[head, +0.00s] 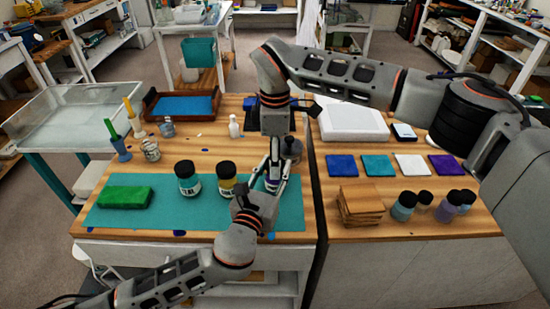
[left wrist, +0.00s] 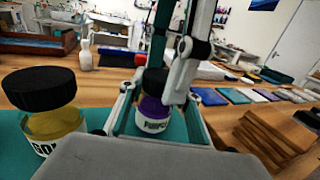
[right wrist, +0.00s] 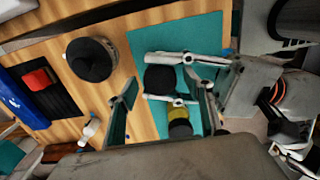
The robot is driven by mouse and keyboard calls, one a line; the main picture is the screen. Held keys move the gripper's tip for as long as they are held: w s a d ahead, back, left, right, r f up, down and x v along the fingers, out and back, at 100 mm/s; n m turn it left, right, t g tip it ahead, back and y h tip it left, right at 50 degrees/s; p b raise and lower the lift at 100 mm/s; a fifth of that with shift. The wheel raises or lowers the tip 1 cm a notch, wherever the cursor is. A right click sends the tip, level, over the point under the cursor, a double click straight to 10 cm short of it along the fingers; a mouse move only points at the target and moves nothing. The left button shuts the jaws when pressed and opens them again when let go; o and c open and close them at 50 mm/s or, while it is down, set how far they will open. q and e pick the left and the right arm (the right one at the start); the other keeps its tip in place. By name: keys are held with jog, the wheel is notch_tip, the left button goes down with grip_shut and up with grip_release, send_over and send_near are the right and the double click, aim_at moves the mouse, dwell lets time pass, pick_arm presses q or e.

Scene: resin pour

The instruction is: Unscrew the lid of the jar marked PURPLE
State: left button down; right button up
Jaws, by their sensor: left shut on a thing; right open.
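The PURPLE jar (left wrist: 152,117) has a black lid, purple contents and a white label. It stands upright near the right end of the teal mat (head: 140,215). My left gripper (head: 266,189) is shut on the jar's body, one finger on each side in the left wrist view. My right gripper (head: 275,172) points down from above, open, its fingers at either side of the black lid (right wrist: 160,78). One right finger partly covers the lid in the left wrist view. I cannot tell whether the fingers touch the lid.
The gold jar (head: 226,180) stands close to the left of the PURPLE jar, with the teal jar (head: 188,180) further left. A green block (head: 124,197) lies on the mat. A dark round object (right wrist: 90,60) stands behind the PURPLE jar. Wooden boards (head: 359,205) are stacked to the right.

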jog(key=shift+r, duration=2.3)
jog(key=shift+c, duration=0.4)
notch_tip(320, 180, up, 2)
jog(key=m, duration=0.3)
jog(key=shift+r, duration=0.15)
jog(key=shift+r+m, duration=0.35)
jog(key=shift+m, duration=0.35)
jog(key=shift+f, duration=3.85)
jog(key=shift+c, duration=0.3)
jog(key=c, duration=1.1)
jog(key=shift+o, duration=0.2)
jog(key=shift+n, duration=1.7)
